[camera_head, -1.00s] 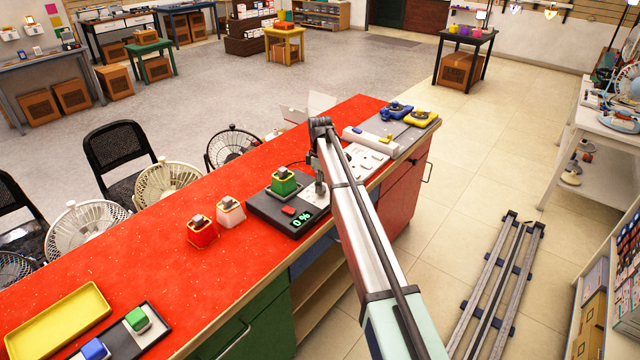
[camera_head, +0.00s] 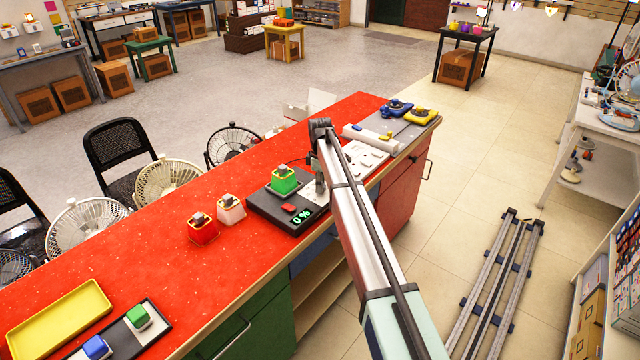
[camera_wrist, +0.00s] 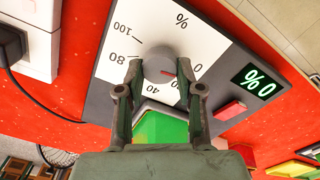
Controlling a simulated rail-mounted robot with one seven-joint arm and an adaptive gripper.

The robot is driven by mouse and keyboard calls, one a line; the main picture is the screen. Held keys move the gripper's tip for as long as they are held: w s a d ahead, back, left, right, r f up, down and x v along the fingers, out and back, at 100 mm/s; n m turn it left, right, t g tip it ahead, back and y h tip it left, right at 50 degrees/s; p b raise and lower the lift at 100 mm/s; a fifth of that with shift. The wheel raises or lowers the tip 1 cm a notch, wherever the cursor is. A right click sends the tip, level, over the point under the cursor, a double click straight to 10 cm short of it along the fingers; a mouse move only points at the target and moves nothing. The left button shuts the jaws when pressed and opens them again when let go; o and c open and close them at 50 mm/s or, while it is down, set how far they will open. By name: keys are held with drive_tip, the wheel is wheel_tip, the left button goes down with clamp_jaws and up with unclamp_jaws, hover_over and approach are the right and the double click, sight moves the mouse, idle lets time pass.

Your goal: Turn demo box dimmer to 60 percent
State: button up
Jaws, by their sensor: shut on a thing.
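The demo box (camera_head: 262,207) is a dark slab with a white dial face, lying on the red counter. Its display (camera_head: 301,217) reads 0 %, and the display also shows upside down in the wrist view (camera_wrist: 253,80). In the wrist view the grey round dimmer knob (camera_wrist: 160,62) sits on the white scale with 40, 80 and 100 legible. A small red mark shows on the knob's lower right. My gripper (camera_wrist: 159,72) is shut on the knob, one finger on each side. In the head view my gripper (camera_head: 320,188) hides the knob.
White and red blocks (camera_head: 202,229) stand to the left. A white panel (camera_head: 366,160) lies to the right. A black cable runs behind the box.

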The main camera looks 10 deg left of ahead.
drive_tip(key=shift+m, duration=0.3)
drive_tip(key=m+b, duration=0.1)
drive_tip(key=m, duration=0.3)
drive_tip(key=shift+f+m, duration=0.1)
drive_tip(key=shift+m, duration=0.2)
drive_tip(key=m+b, duration=0.1)
drive_tip(key=m, duration=0.5)
drive_tip(key=shift+w+d, duration=0.1)
drive_tip(key=shift+w, duration=0.05)
drive_tip(key=m+b, duration=0.1)
drive_tip(key=m, duration=0.5)
drive_tip(key=shift+d+m, duration=0.1)
drive_tip(key=shift+m, duration=0.3)
drive_tip(key=m, duration=0.5)
drive_tip(key=shift+d, duration=0.1)
drive_tip(key=shift+m, duration=0.4)
drive_tip(key=o, duration=1.2)
drive_tip(key=shift+c, duration=0.2)
